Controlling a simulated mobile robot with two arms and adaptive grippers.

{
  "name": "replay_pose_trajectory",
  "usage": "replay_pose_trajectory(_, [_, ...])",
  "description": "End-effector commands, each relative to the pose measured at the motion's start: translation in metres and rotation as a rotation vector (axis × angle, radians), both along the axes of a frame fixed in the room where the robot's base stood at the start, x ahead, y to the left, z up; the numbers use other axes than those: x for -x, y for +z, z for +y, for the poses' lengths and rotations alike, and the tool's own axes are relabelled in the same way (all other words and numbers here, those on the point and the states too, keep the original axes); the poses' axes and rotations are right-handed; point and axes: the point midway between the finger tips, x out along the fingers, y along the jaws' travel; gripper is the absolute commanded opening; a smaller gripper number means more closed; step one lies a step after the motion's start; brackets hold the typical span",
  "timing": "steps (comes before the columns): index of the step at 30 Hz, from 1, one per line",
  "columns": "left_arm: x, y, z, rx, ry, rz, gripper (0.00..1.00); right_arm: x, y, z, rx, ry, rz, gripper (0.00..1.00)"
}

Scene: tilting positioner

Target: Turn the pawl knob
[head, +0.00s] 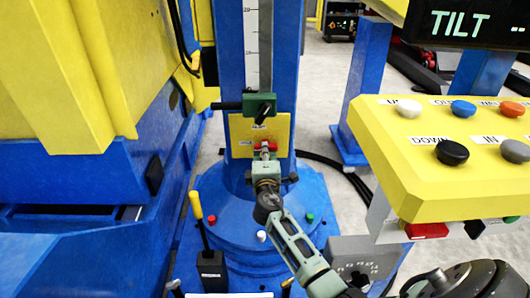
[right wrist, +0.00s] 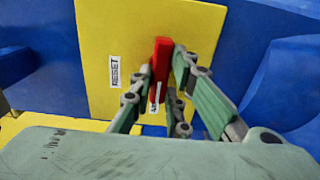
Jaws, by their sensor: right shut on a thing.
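The pawl knob is a red bar-shaped handle (head: 270,146) on a yellow plate (head: 240,128) low on the blue column. It also shows in the right wrist view (right wrist: 161,58), standing nearly upright and leaning slightly. My right gripper (head: 264,156) is at the plate, with one finger on each side of the knob, shut on it. The fingers also show in the right wrist view (right wrist: 162,72). A RESET label (right wrist: 115,71) is left of the knob; a second label below is partly hidden by the fingers. My left gripper is not in view.
A green block with a black handle (head: 258,105) sits just above the plate, below a vertical scale (head: 258,45). A yellow-handled lever (head: 196,205) stands at lower left. A yellow button console (head: 440,185) and TILT display (head: 465,25) are at right.

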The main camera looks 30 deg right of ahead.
Motion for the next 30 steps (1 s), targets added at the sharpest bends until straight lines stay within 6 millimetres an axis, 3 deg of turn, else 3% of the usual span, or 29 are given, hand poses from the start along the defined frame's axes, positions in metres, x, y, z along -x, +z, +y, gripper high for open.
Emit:
replay_pose_trajectory(4, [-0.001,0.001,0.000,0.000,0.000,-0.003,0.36,0.000,-0.002,0.001,0.004,0.001,0.005,0.00])
replay_pose_trajectory(5, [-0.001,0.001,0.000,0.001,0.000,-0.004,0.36,0.000,-0.002,0.001,0.004,0.001,0.005,0.17])
replay_pose_trajectory(11, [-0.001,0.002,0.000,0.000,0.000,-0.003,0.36,0.000,-0.001,0.000,0.002,0.001,0.002,0.34])
replay_pose_trajectory(23, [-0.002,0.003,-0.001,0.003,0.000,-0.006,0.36,0.005,-0.001,0.004,0.001,0.001,0.002,0.34])
replay_pose_trajectory(30, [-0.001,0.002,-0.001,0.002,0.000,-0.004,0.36,0.040,-0.002,0.025,-0.002,0.003,0.003,0.34])
